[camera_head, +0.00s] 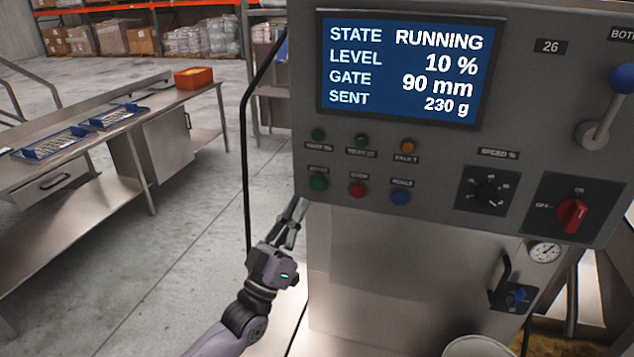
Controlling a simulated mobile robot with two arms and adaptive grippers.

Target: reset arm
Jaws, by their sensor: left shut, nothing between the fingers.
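My left gripper (293,222) is in the lower middle of the head view, its arm coming up from the bottom left. Its fingers are together and empty. The fingertips are just below the lower left corner of a grey control panel (400,235), near the green button (318,183). I cannot tell whether they touch the panel. The panel's screen (400,70) reads STATE RUNNING, LEVEL 10 %, GATE 90 mm, SENT 230 g. My right gripper is not in view.
A red rotary switch (572,215) and a blue-knobbed lever (606,110) are on the panel's right. A steel bench (60,125) with blue trays and an orange bin (194,78) stands left. The floor between is clear.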

